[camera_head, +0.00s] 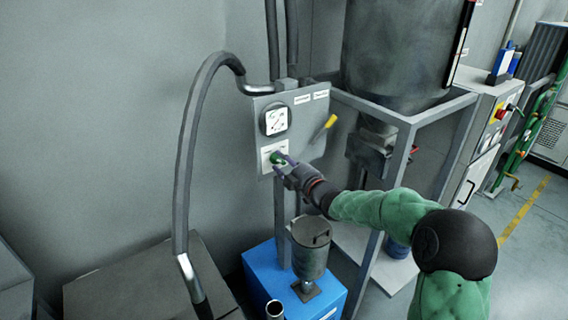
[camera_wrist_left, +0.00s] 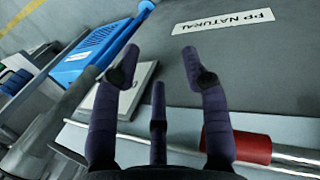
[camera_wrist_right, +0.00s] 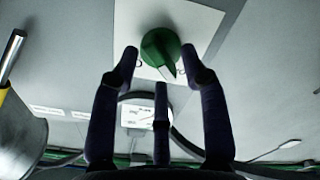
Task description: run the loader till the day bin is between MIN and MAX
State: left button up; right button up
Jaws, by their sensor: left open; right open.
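A grey control box (camera_head: 300,112) on the wall post carries a round white dial (camera_head: 276,121) and a green knob (camera_head: 277,158) below it. My right gripper (camera_head: 284,166) is at the knob. In the right wrist view the green knob (camera_wrist_right: 160,48) shows between the tips of my open right fingers (camera_wrist_right: 160,62); contact cannot be told. A large grey bin (camera_head: 395,50) hangs in a frame, with a narrow strip (camera_head: 459,42) down its right side. MIN and MAX marks and the fill level are not readable. My left gripper (camera_wrist_left: 160,62) is open and empty.
A yellow handle (camera_head: 330,121) sticks out of the box's right side. A small metal hopper (camera_head: 311,250) stands on a blue base (camera_head: 268,272) below. A thick hose (camera_head: 186,150) arches at left. The left wrist view shows a "PP NATURAL" label (camera_wrist_left: 222,21) and a red sleeve (camera_wrist_left: 240,147).

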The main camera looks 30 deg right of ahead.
jog(key=s, duration=1.2)
jog(key=shift+d, duration=0.45)
jog(key=shift+f, duration=0.1)
